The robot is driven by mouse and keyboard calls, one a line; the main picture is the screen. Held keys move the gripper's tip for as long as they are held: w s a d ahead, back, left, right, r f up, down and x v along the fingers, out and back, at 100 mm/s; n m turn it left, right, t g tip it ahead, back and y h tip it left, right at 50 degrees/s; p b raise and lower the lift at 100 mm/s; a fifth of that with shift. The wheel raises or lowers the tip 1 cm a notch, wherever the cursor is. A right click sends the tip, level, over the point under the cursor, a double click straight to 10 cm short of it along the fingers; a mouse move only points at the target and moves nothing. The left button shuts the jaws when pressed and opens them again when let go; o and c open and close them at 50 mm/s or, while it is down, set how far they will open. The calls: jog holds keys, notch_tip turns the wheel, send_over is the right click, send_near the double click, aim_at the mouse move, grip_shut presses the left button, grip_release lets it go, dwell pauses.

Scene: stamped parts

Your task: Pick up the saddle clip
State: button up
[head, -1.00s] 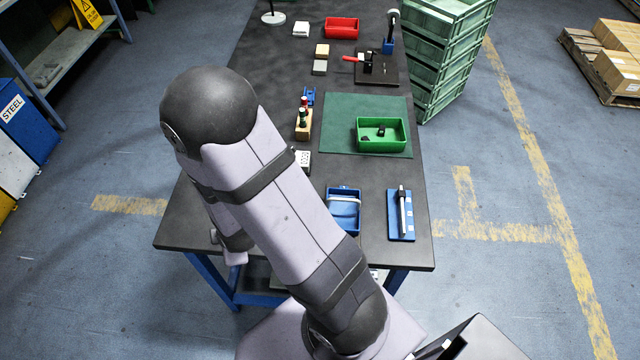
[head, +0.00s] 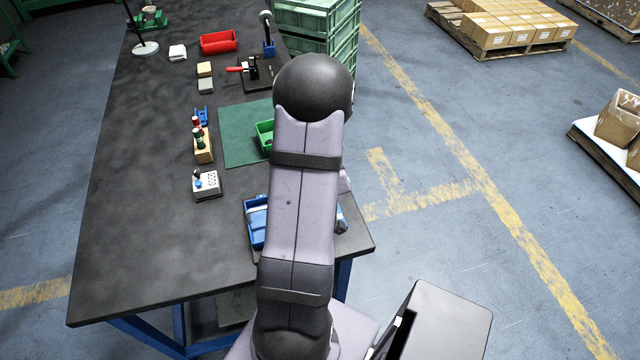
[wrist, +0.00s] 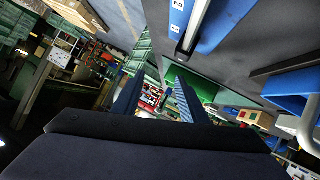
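The green bin (head: 264,136) stands on the green mat (head: 236,138); my arm hides most of it in the head view. Its contents do not show now, and I cannot make out the saddle clip in either current view. In the wrist view, my gripper (wrist: 157,80) has its two blue-grey fingers apart, with nothing seen between them. My gripper is hidden behind my arm in the head view. In the wrist view, green surfaces show just beyond the right finger.
The blue bin (head: 254,222) is partly behind my arm. A blue board (wrist: 215,22) with a metal tool lies above my fingers in the wrist view. A wooden block with bottles (head: 203,150) and a dotted white block (head: 206,185) stand left. The table's left part is clear.

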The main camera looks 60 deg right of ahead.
jog(key=s+f+m+h+p, duration=0.1)
jog(key=s+m+p, duration=0.25)
jog(key=s, duration=0.95)
jog(key=w+a+t+y, duration=0.1)
jog(key=w+a, duration=0.1)
jog(key=w+a+n+t+p, duration=0.1)
jog(key=w+a, duration=0.1)
jog(key=a, duration=0.1)
jog(key=w+a+n+t+y, duration=0.1)
jog(key=a, duration=0.2)
jog(key=shift+w+a+f+n+t+y+p, duration=0.2)
jog(key=shift+w+f+n+t+y+p, duration=0.1)
jog(key=shift+w+t+p, duration=0.1)
jog(key=shift+b+x, duration=0.3)
jog(key=shift+x, duration=0.65)
jog(key=shift+p+x, duration=0.95)
jog(key=shift+x, duration=1.8)
grip_shut()
